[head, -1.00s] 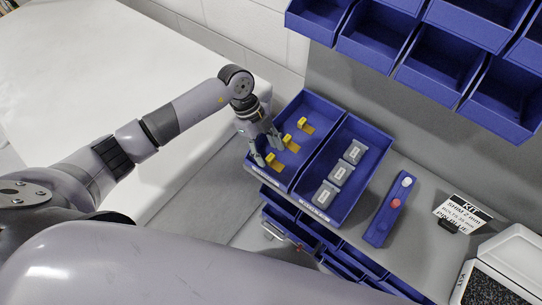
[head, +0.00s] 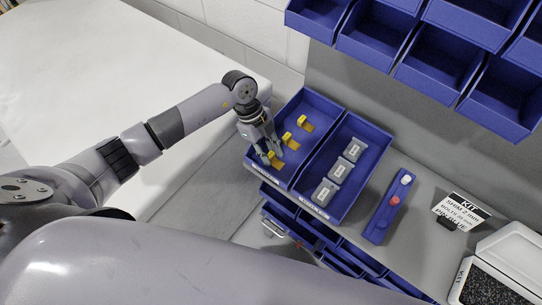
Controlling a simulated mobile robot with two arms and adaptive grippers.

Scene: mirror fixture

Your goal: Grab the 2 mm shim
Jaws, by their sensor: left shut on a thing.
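Three yellow shims lie in a row in the left blue bin (head: 310,96): a near one (head: 277,164), a middle one (head: 291,143) and a far one (head: 306,123). The bin labels are too small to read, so I cannot tell the shim thickness. My left gripper (head: 271,157) reaches down into the near end of this bin, with its fingers shut on the near yellow shim. The fingers partly hide that shim, which is still low in the bin. My right gripper is not in view.
The neighbouring blue bin (head: 380,138) holds three grey labelled packs (head: 341,172). A narrow blue holder (head: 380,228) with a white and a red piece stands to its right. A kit card (head: 461,211) reads shim 2 mm. Blue bins (head: 375,60) hang above.

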